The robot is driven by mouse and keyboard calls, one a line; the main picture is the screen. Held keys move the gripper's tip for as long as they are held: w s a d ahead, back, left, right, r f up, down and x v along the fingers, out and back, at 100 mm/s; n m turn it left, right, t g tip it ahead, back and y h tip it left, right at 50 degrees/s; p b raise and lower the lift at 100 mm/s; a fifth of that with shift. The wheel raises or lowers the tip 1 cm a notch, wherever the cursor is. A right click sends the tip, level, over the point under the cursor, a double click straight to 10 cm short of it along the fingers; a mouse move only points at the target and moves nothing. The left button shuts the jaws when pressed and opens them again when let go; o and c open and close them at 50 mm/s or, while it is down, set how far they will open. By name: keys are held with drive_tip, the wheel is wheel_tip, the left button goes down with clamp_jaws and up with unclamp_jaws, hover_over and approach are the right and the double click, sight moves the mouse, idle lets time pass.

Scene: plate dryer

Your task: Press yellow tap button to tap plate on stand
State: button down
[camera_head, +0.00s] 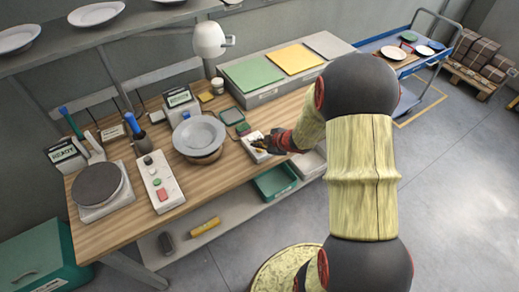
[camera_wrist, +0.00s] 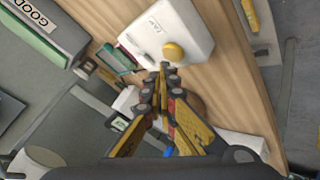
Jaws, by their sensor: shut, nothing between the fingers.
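The yellow tap button (camera_wrist: 173,52) is a round knob on a white box (camera_wrist: 150,27) at the front edge of the wooden bench. The box also shows in the head view (camera_head: 248,146), partly hidden by my gripper. My gripper (camera_wrist: 168,68) is shut and empty, with its fingertips right beside the button in the wrist view. I cannot tell whether they touch it. In the head view my gripper (camera_head: 262,146) is over the box. A grey plate (camera_head: 199,134) lies on a round brownish stand (camera_head: 207,158) to the left of the box.
A white control box (camera_head: 158,182) with green and red buttons and a round dark turntable (camera_head: 97,184) stand further left. A lamp (camera_head: 210,40) rises behind the plate. Coloured pads (camera_head: 252,73) lie at the back right. A green bin (camera_head: 274,182) sits below the bench edge.

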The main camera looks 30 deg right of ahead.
sight(258, 150)
drive_tip(key=shift+f, duration=0.35)
drive_tip(key=shift+f+b, duration=0.4)
drive_tip(key=shift+f, duration=0.05)
idle(0.7)
drive_tip(key=shift+r, duration=0.1)
drive_tip(key=shift+r+p, duration=0.8)
drive_tip(key=shift+p, duration=0.15)
drive_tip(key=shift+r, duration=0.1)
wheel_tip(258, 150, up, 5)
drive_tip(key=p, duration=0.5)
idle(0.6)
